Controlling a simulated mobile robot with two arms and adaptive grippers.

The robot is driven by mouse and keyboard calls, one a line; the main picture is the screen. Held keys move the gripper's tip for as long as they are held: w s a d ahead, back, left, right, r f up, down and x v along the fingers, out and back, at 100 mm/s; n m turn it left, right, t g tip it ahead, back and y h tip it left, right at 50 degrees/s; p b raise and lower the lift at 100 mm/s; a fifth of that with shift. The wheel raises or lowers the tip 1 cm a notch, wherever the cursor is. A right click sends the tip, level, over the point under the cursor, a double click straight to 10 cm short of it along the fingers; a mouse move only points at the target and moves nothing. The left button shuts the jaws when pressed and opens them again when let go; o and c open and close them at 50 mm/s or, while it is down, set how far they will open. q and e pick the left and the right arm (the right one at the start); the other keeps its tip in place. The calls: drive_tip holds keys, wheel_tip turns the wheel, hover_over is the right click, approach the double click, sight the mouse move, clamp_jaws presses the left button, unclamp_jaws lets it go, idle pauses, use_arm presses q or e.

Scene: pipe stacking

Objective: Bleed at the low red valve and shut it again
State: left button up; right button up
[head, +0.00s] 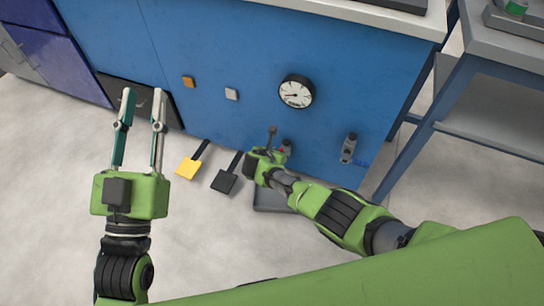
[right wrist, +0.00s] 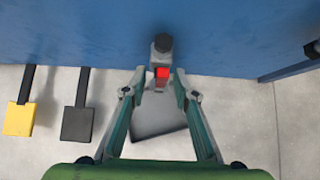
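The low red valve shows in the right wrist view as a grey fitting with a dark round top (right wrist: 163,43) and a red part (right wrist: 162,73), on the blue panel near the floor. In the right wrist view my right gripper (right wrist: 160,77) has one fingertip on each side of the red part. The fingers stand apart, and I cannot tell whether they touch the fitting. My left gripper (head: 142,108) is open and empty, off to the left.
A grey tray (right wrist: 150,122) lies on the floor below the valve. A round gauge (head: 296,92) is above it. Another valve with a blue part (head: 349,149) is to the right. Yellow (head: 187,168) and black (head: 224,182) pedals are to the left. A table frame (head: 425,120) stands at right.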

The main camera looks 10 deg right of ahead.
drive_tip(key=v, duration=1)
drive_tip(key=shift+r, duration=0.1)
idle(0.3)
